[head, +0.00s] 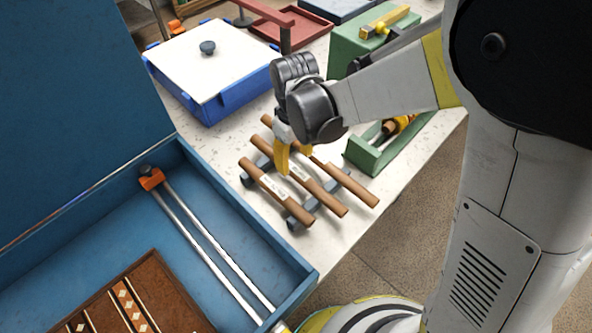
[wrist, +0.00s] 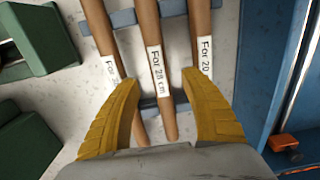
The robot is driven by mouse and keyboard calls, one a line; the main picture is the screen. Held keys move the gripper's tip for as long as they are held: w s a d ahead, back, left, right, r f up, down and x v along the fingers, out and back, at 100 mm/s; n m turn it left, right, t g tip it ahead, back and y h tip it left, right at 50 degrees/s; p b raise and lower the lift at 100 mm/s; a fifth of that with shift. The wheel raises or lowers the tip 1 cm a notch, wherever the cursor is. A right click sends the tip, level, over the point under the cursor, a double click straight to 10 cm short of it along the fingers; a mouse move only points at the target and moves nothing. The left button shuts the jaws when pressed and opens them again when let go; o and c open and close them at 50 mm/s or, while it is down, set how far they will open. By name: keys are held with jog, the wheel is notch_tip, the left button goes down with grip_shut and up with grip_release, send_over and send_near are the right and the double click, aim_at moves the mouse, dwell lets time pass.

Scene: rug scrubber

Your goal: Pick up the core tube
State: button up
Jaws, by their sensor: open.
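Three brown core tubes lie side by side on a grey-blue rack (head: 246,180), on the pale table. The middle tube (head: 325,198) has a white label reading "For 28 cm" in the wrist view (wrist: 152,40). The tube nearest the blue box (head: 258,178) has a label starting "For 20" (wrist: 201,20). The third tube (head: 352,186) has a label partly hidden by a finger (wrist: 97,22). My gripper (head: 294,161) is open above the rack, its yellow fingers pointing down. In the wrist view its fingertips (wrist: 160,82) lie either side of the middle tube, overlapping the outer tubes.
A large open blue box (head: 225,200) with metal rods (head: 205,235) stands left of the rack. A green tray (head: 366,156) lies close on the right. A blue bin with a white lid (head: 205,55) and a green box (head: 350,50) stand behind.

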notch_tip(320, 180, down, 6)
jog(key=b, duration=0.3)
jog(key=shift+w+r+b, duration=0.1)
jog(key=shift+b, duration=0.3)
jog(key=shift+r, duration=0.1)
jog(key=shift+d, duration=0.1)
jog(key=shift+c, duration=0.2)
grip_shut()
